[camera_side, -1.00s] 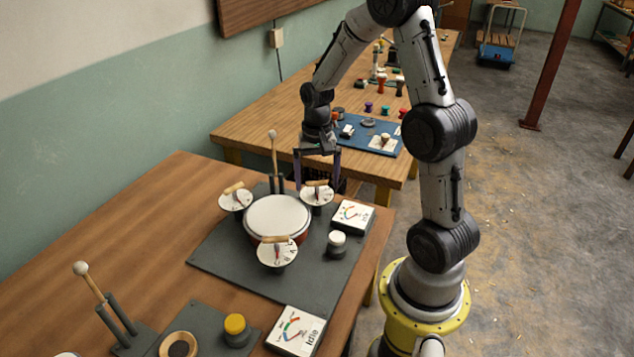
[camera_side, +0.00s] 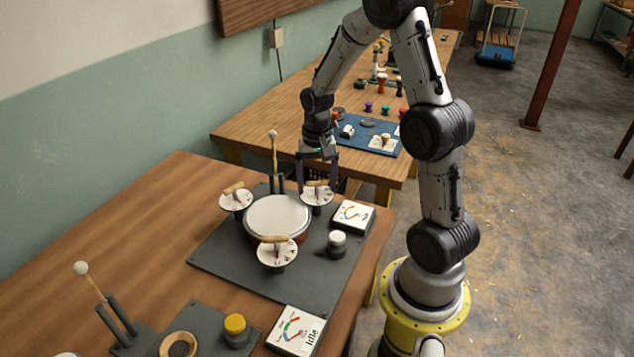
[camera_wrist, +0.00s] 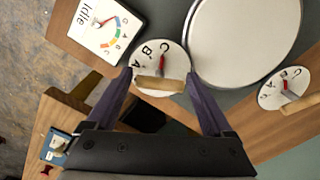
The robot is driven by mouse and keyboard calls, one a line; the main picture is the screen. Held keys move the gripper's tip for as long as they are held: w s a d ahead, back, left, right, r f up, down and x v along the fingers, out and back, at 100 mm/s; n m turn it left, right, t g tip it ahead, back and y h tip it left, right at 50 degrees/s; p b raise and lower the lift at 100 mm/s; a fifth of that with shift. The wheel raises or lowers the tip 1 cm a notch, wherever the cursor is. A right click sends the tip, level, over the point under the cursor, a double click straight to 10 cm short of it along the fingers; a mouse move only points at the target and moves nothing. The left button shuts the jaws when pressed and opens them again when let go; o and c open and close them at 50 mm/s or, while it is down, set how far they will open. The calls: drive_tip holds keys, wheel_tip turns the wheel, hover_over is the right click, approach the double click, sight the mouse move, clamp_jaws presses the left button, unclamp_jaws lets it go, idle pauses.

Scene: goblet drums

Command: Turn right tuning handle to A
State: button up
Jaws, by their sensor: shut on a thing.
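The right tuning handle (camera_side: 317,183) is a wooden bar on a white lettered dial at the right rear of the drum (camera_side: 276,219). My gripper (camera_side: 318,185) points down over it, one finger at each end of the bar. In the wrist view, the fingertips of my gripper (camera_wrist: 159,76) are shut on the ends of the wooden handle (camera_wrist: 158,84).
Another handle dial (camera_side: 236,198) stands left of the drum, and one (camera_side: 277,252) in front. A meter card reading Idle (camera_wrist: 106,26) lies beside the right dial. A knob (camera_side: 336,243) and an upright mallet (camera_side: 274,160) stand nearby.

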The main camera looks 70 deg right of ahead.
drive_tip(key=shift+n, duration=0.3)
drive_tip(key=n, duration=0.3)
drive_tip(key=shift+d+r+n, duration=0.1)
drive_tip(key=shift+n, duration=0.2)
drive_tip(key=n, duration=0.3)
drive_tip(key=shift+n, duration=0.3)
drive_tip(key=n, duration=0.4)
drive_tip(key=shift+n, duration=2)
drive_tip(key=shift+w, duration=0.1)
drive_tip(key=o, duration=1.1)
